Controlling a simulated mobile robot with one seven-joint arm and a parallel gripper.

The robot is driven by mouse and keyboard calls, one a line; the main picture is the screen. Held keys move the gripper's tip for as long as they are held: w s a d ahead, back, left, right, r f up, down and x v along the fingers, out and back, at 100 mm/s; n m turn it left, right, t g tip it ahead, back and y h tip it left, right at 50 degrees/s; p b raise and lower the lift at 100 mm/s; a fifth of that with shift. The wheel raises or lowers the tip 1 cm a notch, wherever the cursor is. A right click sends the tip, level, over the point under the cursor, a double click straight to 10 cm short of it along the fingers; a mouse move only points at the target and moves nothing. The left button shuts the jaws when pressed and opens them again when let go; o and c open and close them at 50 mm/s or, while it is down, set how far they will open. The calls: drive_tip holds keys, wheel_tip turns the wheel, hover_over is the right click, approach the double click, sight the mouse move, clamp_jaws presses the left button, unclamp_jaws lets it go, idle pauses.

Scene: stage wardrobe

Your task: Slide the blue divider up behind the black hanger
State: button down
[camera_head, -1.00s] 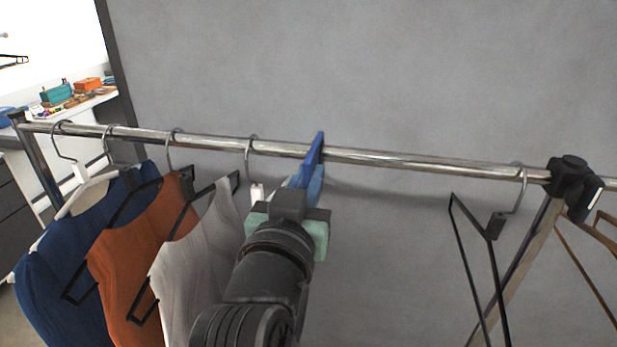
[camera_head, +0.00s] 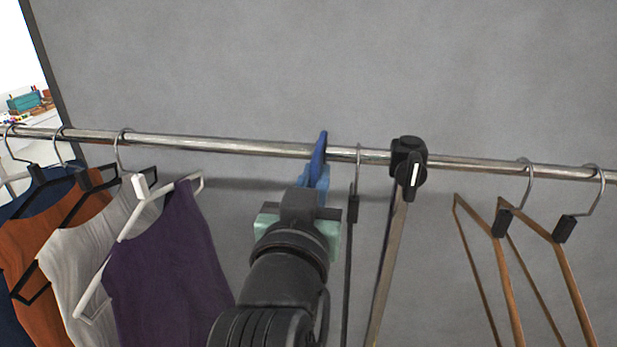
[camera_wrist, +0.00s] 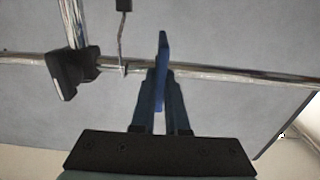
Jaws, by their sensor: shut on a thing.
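The blue divider (camera_head: 319,155) hangs on the chrome rail (camera_head: 230,146), upright, its top showing above the rail. My gripper (camera_head: 312,187) is shut on it from the front and below. In the wrist view the divider (camera_wrist: 162,62) stands between the two fingers (camera_wrist: 160,112), which reach up to the rail. The black hanger (camera_head: 351,215) hangs empty just right of the divider, with a small gap of bare rail between them. In the wrist view its hook (camera_wrist: 122,42) is left of the divider. The divider's lower part is hidden by my gripper.
A black clamp (camera_head: 408,165) with a post joins the rail just right of the black hanger. Two wooden hangers (camera_head: 497,240) hang beyond it. At left hang a purple garment (camera_head: 165,250) on a white hanger and grey, orange and blue ones. The rail between purple garment and divider is bare.

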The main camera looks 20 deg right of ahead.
drive_tip(key=shift+s+d, duration=0.1)
drive_tip(key=shift+d, duration=0.05)
drive_tip(key=c, duration=0.9)
unclamp_jaws()
drive_tip(key=shift+d, duration=0.1)
drive_tip(key=v, duration=0.2)
drive_tip(key=p+v, duration=0.1)
drive_tip(key=v, duration=0.5)
drive_tip(key=shift+r, duration=0.25)
drive_tip(key=shift+s+p, duration=0.15)
drive_tip(key=shift+p, duration=0.65)
